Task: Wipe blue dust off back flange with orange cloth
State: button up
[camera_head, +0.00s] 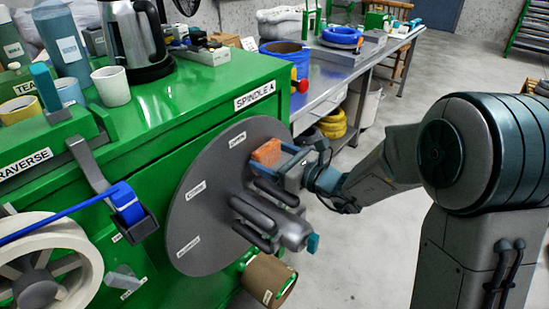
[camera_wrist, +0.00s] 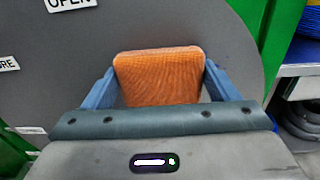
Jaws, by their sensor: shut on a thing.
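The back flange (camera_head: 215,205) is a large dark grey disc on the green machine's side, with small white labels. It fills most of the wrist view (camera_wrist: 45,95). My gripper (camera_head: 276,160) is at its upper right part, shut on the orange cloth (camera_head: 267,152). In the wrist view the cloth (camera_wrist: 160,80) is a folded, ribbed pad between the blue fingers. The cloth is up against or just off the flange face; I cannot tell if it touches. The face behind it is hidden.
A grey spindle hub with rounded arms (camera_head: 270,220) sticks out from the flange just below my gripper. A brown spool (camera_head: 268,278) sits under it. A blue cable (camera_head: 65,219) runs through a guide at left. A metal bench (camera_head: 345,80) stands behind; floor at right is open.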

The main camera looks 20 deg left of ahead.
jog(key=shift+a, duration=0.2)
jog(key=shift+w, duration=0.15)
jog(key=w+d, duration=0.1)
jog(key=w, duration=0.1)
jog(key=w+d, duration=0.1)
jog(key=w, duration=0.1)
jog(key=w+d, duration=0.1)
jog(key=w, duration=0.2)
jog(key=shift+p, duration=0.3)
jog(key=shift+s, duration=0.1)
jog(key=shift+s+a+b, duration=0.4)
jog(key=shift+s+a, duration=0.15)
jog(key=shift+s, duration=0.65)
jog(key=shift+s+a+b, duration=0.45)
jog(key=shift+s+a, duration=0.1)
jog(key=shift+s, duration=0.7)
jog(key=shift+s+a+b, duration=0.4)
jog(key=shift+s+a, duration=0.15)
jog(key=shift+s, duration=0.65)
jog(key=shift+d, duration=0.15)
